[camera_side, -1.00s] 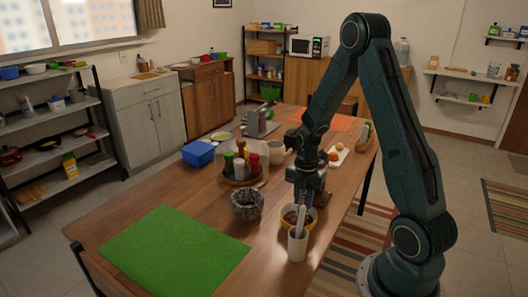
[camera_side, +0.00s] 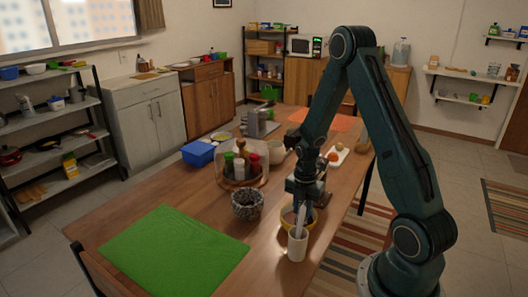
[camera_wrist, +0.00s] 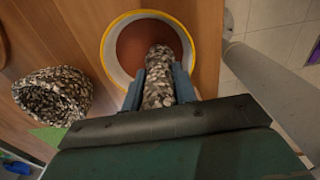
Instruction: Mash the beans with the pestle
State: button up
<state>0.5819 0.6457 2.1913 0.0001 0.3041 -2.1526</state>
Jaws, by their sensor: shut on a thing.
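The speckled stone pestle (camera_wrist: 159,82) is held between my gripper's (camera_wrist: 160,88) two fingers, which are shut on it. Its far end lies over the inside of the yellow-rimmed bowl (camera_wrist: 106,48). Reddish-brown beans (camera_wrist: 135,42) fill the bowl's middle; single beans cannot be made out. I cannot tell whether the pestle touches them. In the side view, my gripper (camera_side: 304,204) is low over the yellow bowl (camera_side: 313,224), which it partly hides, along with the pestle's lower end.
A speckled stone mortar (camera_side: 247,205) stands left of the bowl. A white cup (camera_side: 297,246) with a pale utensil stands close in front of it. The green mat (camera_side: 174,249) lies bare at the front left.

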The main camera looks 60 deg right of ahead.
jog(key=shift+f, duration=0.3)
jog(key=shift+r, duration=0.1)
jog(key=shift+r, duration=2.15)
jog(key=shift+r, duration=0.15)
jog(key=shift+r, duration=2.2)
jog(key=shift+r, duration=2.45)
jog(key=shift+w, duration=0.1)
